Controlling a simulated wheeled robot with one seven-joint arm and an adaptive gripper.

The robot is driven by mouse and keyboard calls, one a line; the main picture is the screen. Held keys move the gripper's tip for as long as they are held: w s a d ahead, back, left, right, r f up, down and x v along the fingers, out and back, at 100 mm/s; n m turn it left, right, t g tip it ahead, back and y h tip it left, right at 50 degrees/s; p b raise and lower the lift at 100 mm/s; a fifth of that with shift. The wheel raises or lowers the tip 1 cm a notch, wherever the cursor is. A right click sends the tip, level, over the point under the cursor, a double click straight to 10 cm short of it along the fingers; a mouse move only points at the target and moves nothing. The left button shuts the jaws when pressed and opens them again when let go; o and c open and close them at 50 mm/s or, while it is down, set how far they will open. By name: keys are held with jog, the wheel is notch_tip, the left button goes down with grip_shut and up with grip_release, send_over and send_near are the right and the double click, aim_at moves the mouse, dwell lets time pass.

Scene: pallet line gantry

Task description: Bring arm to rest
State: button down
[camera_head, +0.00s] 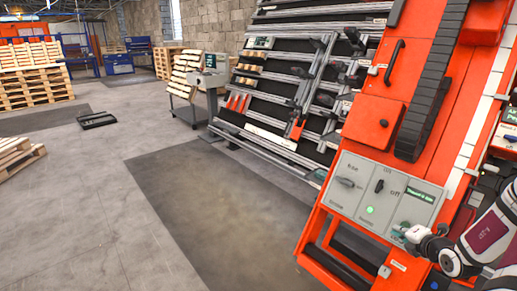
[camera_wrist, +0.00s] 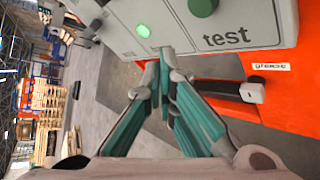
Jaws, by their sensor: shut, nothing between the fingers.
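My gripper (camera_head: 412,234) is at the lower right in the head view, in front of the lower right corner of a grey control panel (camera_head: 340,204) on the orange machine (camera_head: 375,122). In the wrist view, the teal-padded fingers of my gripper (camera_wrist: 165,56) meet at their tips, shut and empty. The tips appear close to the panel's lower edge; I cannot tell if they touch it. The panel's lit green lamp (camera_wrist: 143,31) and a green button (camera_wrist: 203,6) above the word "test" show there. My arm (camera_head: 490,232) reaches in from the right.
A black handle (camera_wrist: 222,88) and a "grease" label (camera_wrist: 270,66) are beside the fingers. A slanted rack (camera_head: 285,85) stands left of the machine. Pallet stacks (camera_head: 35,82) are at the far left. A low black object (camera_head: 97,120) lies on the open grey floor.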

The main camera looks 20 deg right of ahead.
jog(key=w+a+r+n+y, duration=0.3)
jog(key=w+a+r+n, duration=0.1)
jog(key=a+r+n, duration=0.4)
jog(key=w+a+r+n+y, duration=0.45)
jog(key=a+r, duration=0.25)
jog(key=a, duration=0.3)
jog(key=s+a+r+n+g+y, duration=0.2)
jog(key=a+r+n, duration=0.2)
jog(key=a+n, duration=0.45)
jog(key=s+a+r+n+g+y, duration=0.25)
jog(key=a+r+n, duration=0.25)
jog(key=a, duration=0.6)
jog(key=s+a+r+n+g+h, duration=0.1)
jog(key=s+a+n+g, duration=0.2)
jog(key=s+a+n, duration=0.5)
jog(key=s+a+r+n+g+h, duration=0.2)
jog(key=s+a+n+g, duration=0.15)
jog(key=s+n, duration=0.4)
jog(key=s+d+n+h, duration=0.2)
jog(key=s+n+h, duration=0.15)
jog(key=s, duration=0.45)
jog(key=s+d+n+h, duration=0.2)
jog(key=s+d+n, duration=0.1)
jog(key=s+n, duration=0.3)
notch_tip(320, 180, up, 18)
jog(key=s+t+p, duration=0.1)
jog(key=t+p, duration=0.2)
jog(key=p, duration=1.3)
jog(key=shift+s, duration=0.35)
